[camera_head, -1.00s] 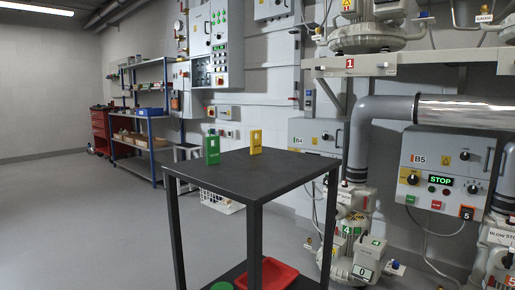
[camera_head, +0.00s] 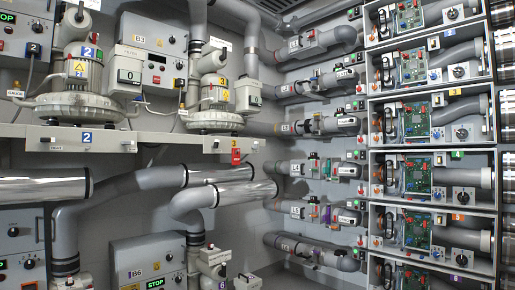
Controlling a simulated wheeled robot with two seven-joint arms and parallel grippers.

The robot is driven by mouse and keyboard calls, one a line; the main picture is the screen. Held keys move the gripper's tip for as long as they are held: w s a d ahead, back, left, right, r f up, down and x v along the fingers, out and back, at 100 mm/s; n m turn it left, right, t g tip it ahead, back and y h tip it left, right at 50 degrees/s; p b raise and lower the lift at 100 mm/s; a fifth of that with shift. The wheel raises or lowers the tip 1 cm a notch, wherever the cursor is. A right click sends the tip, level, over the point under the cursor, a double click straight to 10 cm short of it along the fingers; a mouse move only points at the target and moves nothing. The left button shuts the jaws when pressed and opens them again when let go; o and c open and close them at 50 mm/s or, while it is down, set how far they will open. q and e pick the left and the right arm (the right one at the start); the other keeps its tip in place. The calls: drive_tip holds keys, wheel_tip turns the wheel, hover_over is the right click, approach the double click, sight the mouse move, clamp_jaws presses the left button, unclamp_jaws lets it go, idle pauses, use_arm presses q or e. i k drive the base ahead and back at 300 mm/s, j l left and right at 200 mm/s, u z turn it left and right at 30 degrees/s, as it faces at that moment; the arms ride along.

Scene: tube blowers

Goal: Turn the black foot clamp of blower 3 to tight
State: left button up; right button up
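Blower 3 (camera_head: 213,101) is a pale motor unit with a yellow 3 label, standing on the right end of the upper shelf, left of the picture's middle. Its grey control box B3 (camera_head: 150,72) is on the wall to its left. Neither of my grippers is in view.
Blower 2 (camera_head: 78,82) stands to the left on the same shelf (camera_head: 60,133). Large grey and silver pipes (camera_head: 215,175) run below it. Control box B6 (camera_head: 148,265) is lower down. Open cabinets with circuit boards (camera_head: 412,120) fill the right side.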

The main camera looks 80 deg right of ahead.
sight(215, 145)
drive_tip(key=z, duration=2.35)
